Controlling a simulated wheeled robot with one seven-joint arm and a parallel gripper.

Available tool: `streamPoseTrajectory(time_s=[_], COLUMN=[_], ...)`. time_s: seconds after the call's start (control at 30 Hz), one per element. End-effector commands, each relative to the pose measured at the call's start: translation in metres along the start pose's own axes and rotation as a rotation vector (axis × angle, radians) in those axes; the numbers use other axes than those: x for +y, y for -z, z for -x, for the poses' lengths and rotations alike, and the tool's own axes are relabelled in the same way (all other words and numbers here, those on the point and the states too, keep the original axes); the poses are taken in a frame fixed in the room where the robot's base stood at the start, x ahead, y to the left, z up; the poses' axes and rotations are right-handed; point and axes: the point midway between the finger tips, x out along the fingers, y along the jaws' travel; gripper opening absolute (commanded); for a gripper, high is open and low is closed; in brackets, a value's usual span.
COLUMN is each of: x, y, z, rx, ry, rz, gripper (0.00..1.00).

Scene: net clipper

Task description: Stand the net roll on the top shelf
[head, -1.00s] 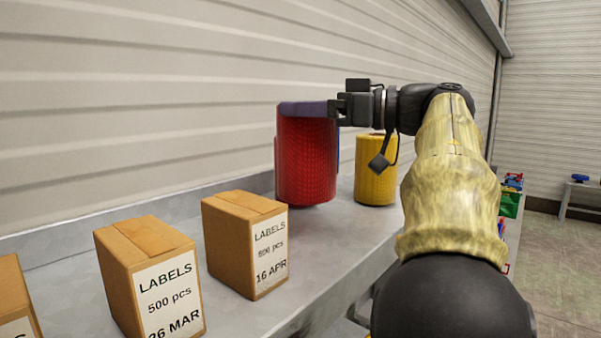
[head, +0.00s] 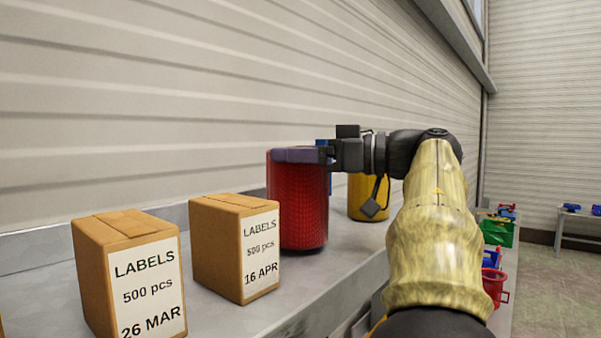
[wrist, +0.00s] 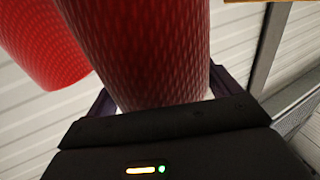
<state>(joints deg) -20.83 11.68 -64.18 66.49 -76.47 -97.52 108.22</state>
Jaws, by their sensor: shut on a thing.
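A red net roll (head: 297,212) is upright at the grey shelf (head: 225,317), between a labelled box and a yellow roll. My gripper (head: 300,155) is shut on it near its top, with purple fingers around it. Its lower end is close to the shelf surface; I cannot tell whether it touches. In the wrist view the held roll (wrist: 140,45) rises between the fingers. A second red roll (wrist: 38,40) shows at the left there and cannot be made out separately in the head view.
Cardboard label boxes (head: 132,280) (head: 232,250) stand to the left on the shelf. A ribbed wall (head: 180,90) runs along the back.

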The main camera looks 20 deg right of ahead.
Motion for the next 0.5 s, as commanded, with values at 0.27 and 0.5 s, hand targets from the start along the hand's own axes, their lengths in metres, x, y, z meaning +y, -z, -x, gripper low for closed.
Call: streamPoseTrajectory(time_s=[0.27,0.5], x=[-0.0002,-0.0002], y=[-0.0071,-0.0109], z=[0.0003,0.0004], rx=[0.001,0.002], ry=[0.0,-0.001], rz=[0.001,0.001], gripper=[0.37,0.37])
